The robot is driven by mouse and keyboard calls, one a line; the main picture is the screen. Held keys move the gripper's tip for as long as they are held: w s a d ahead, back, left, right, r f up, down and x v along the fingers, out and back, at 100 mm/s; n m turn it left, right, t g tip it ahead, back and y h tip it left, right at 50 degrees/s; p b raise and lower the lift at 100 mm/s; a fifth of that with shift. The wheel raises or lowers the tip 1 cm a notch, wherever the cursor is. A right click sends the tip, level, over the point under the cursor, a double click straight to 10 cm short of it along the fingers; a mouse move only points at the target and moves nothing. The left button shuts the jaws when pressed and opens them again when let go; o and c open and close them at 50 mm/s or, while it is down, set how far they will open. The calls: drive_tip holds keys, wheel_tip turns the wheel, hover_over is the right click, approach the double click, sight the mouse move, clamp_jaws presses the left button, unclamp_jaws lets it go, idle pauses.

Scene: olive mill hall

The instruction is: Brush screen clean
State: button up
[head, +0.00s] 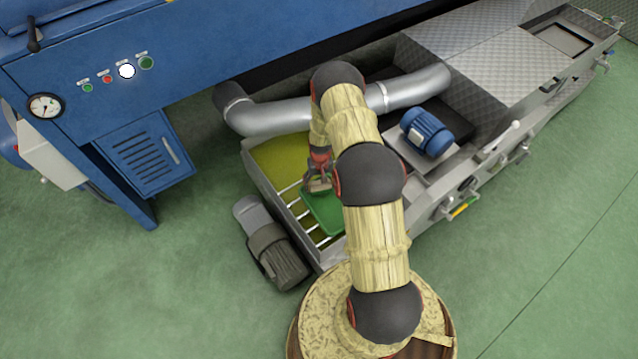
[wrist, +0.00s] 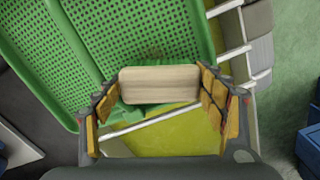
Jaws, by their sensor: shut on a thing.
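The screen is a green perforated tray-like panel (head: 326,213) lying on metal bars over the open end of a steel tank. In the wrist view the screen (wrist: 80,50) fills the upper left, with small holes and a raised rib. A darker patch shows on it just beyond the brush. My gripper (wrist: 162,86) is shut on the brush, a pale wooden block (wrist: 158,80) with green bristles below. In the head view my gripper (head: 318,185) is over the screen's left end, partly hidden by my arm. I cannot tell whether the bristles touch the screen.
Yellow-green liquid or paste (head: 277,163) lies under the metal bars (head: 309,229). A silver pipe (head: 275,117) runs behind my arm. A blue motor (head: 427,132) stands right of it, a grey motor (head: 272,245) at the tank's left. A blue machine (head: 190,70) stands behind.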

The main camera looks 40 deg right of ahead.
sight(319, 182)
drive_tip(key=shift+s+a+r+p, duration=0.1)
drive_tip(key=shift+s+p, duration=0.35)
drive_tip(key=shift+s, duration=1.1)
drive_tip(key=shift+f+b, duration=0.25)
drive_tip(key=shift+b, duration=0.05)
drive_tip(key=shift+w+b, duration=0.95)
drive_tip(key=shift+w, duration=1.05)
drive_tip(key=shift+r, duration=0.1)
drive_tip(key=shift+r, duration=0.15)
drive_tip(key=shift+r+p, duration=1.8)
drive_tip(key=shift+r, duration=1.1)
drive_tip(key=shift+r+p, duration=0.8)
drive_tip(key=shift+r, duration=0.7)
